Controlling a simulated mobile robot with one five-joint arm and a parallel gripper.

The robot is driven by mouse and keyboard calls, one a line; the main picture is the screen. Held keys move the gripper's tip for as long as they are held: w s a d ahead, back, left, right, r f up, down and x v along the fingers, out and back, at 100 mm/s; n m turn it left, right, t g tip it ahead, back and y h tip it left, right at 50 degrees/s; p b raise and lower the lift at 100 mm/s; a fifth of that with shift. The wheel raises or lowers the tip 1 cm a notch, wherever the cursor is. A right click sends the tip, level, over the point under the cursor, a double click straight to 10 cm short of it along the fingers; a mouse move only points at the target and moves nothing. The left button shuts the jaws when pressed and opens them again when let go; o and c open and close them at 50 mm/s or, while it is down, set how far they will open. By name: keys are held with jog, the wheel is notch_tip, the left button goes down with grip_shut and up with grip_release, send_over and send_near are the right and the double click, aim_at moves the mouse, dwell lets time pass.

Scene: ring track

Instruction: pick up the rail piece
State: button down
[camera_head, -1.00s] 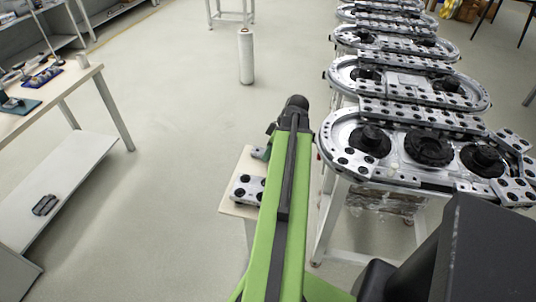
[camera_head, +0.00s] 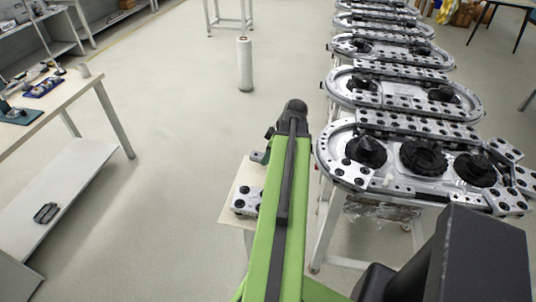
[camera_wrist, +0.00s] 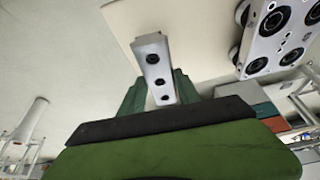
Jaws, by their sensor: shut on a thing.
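The rail piece (camera_wrist: 155,72) is a narrow silver-grey bar with a row of dark round holes, seen in the wrist view. My gripper (camera_wrist: 158,92) has its green fingers on both sides of the bar, shut on it. The bar's far end sticks out beyond the fingers over a pale board. I cannot tell whether the bar touches the board. In the head view my gripper (camera_head: 261,157) is mostly hidden behind my arm, and I cannot make out the bar there.
The pale stand top (camera_head: 232,205) bears a silver plate with black wheels (camera_head: 246,201), which is beside the bar in the wrist view (camera_wrist: 278,38). Oval ring tracks (camera_head: 345,172) stand close on the right. A white cylinder (camera_head: 245,65) stands on open floor. A workbench (camera_head: 70,85) is at left.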

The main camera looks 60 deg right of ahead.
jog(key=s+d+r+p, duration=0.4)
jog(key=s+r+p, duration=0.2)
jog(key=s, duration=0.5)
jog(key=shift+r, duration=0.75)
